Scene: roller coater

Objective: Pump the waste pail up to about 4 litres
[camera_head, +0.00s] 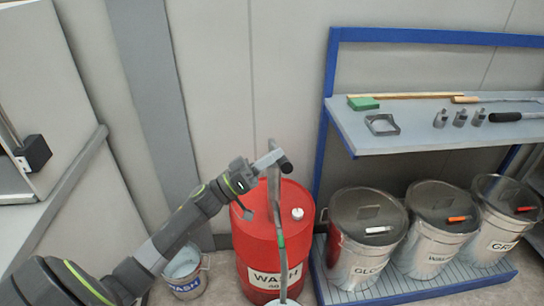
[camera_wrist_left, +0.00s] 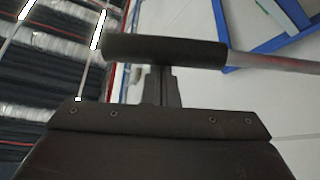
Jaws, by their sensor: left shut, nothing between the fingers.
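A red drum (camera_head: 255,225) with a WASH label stands by the wall. A grey pump with a hose (camera_head: 281,240) rises from it, and the hose runs down to a pale round rim (camera_head: 283,303), cut off by the lower edge. My left gripper (camera_head: 272,160) is at the pump handle's black grip (camera_head: 286,165), shut and empty. In the left wrist view the black grip (camera_wrist_left: 165,51) lies crosswise just beyond the shut fingertips (camera_wrist_left: 163,75); I cannot tell whether they touch. The liquid level in the pail is not visible. My right gripper is out of view.
A small pail (camera_head: 186,275) with a partly hidden label stands left of the drum. Several lidded metal bins (camera_head: 365,240) stand on the blue rack's (camera_head: 328,115) lower shelf. Tools and weights lie on its upper shelf (camera_head: 400,142). A grey bench (camera_head: 55,215) is at far left.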

